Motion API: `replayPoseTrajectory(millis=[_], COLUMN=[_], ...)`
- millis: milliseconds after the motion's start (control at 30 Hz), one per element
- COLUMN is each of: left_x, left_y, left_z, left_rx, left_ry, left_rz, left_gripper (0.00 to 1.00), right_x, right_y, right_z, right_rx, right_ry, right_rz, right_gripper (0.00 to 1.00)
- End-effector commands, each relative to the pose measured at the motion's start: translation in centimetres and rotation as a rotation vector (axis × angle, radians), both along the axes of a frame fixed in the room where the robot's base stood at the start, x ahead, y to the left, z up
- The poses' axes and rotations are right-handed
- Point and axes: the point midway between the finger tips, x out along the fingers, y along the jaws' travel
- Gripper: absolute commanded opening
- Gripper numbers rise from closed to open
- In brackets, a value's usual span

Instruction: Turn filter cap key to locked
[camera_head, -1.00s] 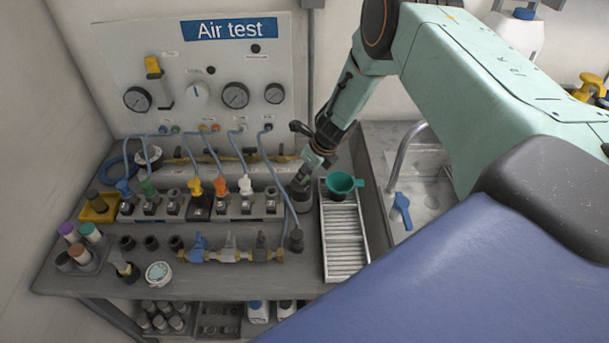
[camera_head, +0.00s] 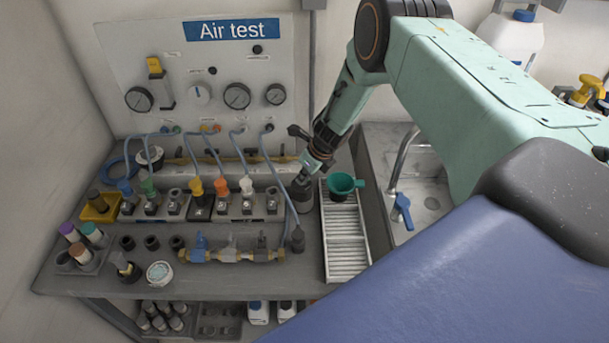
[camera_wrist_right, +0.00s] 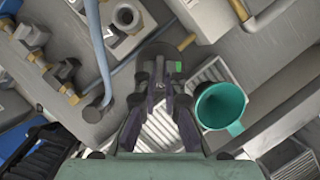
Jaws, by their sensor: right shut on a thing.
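My right gripper (camera_head: 303,179) reaches down to the filter (camera_head: 303,201), a dark grey cylinder standing at the back right of the bench beside the slatted tray. In the right wrist view the gripper (camera_wrist_right: 163,98) has its fingers close together on the narrow key of the dark round filter cap (camera_wrist_right: 160,60). A small green mark (camera_wrist_right: 179,67) shows on the right side of the cap. The fingers hide most of the key, so its exact angle is hard to read. My left gripper is not in view.
A green funnel (camera_head: 342,186) sits over the slatted tray (camera_head: 346,245) right of the filter; it is close to the fingers in the right wrist view (camera_wrist_right: 219,105). A blue hose (camera_head: 277,172) runs just left. A sink (camera_head: 426,205) lies further right.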

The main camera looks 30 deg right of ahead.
Motion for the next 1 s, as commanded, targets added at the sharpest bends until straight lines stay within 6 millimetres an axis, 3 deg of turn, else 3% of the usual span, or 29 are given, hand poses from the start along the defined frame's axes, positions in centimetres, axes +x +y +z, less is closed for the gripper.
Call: replayPoseTrajectory(millis=[233, 500, 1000], left_x=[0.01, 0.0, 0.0], left_y=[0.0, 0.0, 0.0], left_z=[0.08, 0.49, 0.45], left_rx=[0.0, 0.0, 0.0], left_ry=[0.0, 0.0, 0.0], left_rz=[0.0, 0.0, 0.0], left_gripper=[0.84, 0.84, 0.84], right_x=[0.01, -0.09, -0.11], right_y=[0.04, 0.35, 0.43], right_z=[0.03, 0.01, -0.05], right_rx=[-0.001, -0.001, -0.001], right_ry=[0.0, 0.002, 0.001], right_rz=[-0.013, -0.258, -0.386], right_gripper=[0.0, 0.0, 0.0])
